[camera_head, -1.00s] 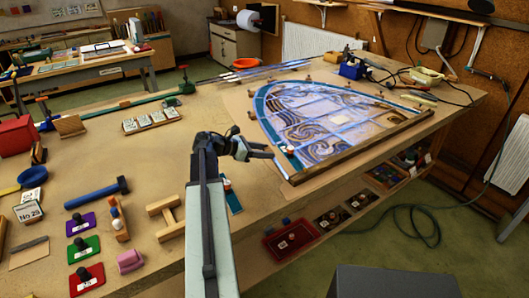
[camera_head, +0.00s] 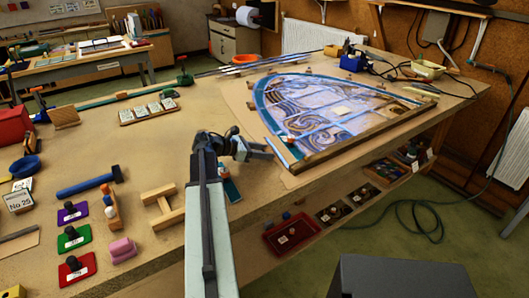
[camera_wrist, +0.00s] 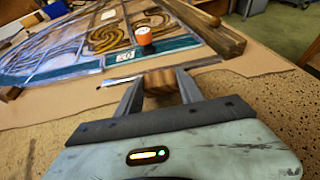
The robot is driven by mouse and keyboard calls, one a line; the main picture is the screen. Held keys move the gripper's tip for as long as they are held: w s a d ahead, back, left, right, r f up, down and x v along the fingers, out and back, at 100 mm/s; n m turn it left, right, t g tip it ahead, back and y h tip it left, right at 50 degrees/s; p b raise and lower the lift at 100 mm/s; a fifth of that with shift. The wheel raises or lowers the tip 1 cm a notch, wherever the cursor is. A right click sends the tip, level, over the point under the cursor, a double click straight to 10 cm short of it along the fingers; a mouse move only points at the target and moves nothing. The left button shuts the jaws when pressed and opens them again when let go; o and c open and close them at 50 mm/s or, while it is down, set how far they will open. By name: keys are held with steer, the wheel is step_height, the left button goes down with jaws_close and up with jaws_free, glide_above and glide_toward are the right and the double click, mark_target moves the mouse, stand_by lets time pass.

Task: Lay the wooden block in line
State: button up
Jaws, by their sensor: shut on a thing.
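My gripper (camera_wrist: 160,88) is shut on a small wooden block (camera_wrist: 160,80), whose brown striped end shows between the fingers in the wrist view. In the head view my gripper (camera_head: 262,150) is over the bench at the near left corner of the leaded panel (camera_head: 330,115); the block cannot be made out there. The panel has an arched outline, blue-green border glass and swirled pieces. In the wrist view the panel's near border (camera_wrist: 150,53) lies just beyond the block, with an orange-topped knob (camera_wrist: 145,35) and a numbered label on it.
A wooden bar (camera_wrist: 205,28) edges the panel. On the bench (camera_head: 120,150) to the left are a blue hammer (camera_head: 90,182), coloured knobbed plates (camera_head: 72,238), a wooden H-shaped piece (camera_head: 163,207) and a label rack (camera_head: 148,110). A red tray (camera_head: 290,235) sits below the bench edge.

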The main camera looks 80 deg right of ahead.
steer(key=shift+f, duration=0.15)
stand_by(0.3)
steer(key=o, duration=1.7)
steer(key=o, duration=0.3)
steer(key=shift+o, duration=0.2)
steer(key=p+v, duration=0.2)
steer(key=v, duration=0.4)
steer(key=shift+w+a+r+p, duration=0.1)
steer(key=shift+w+r+p, duration=0.2)
steer(key=shift+w+a, duration=0.3)
steer(key=shift+w, duration=0.1)
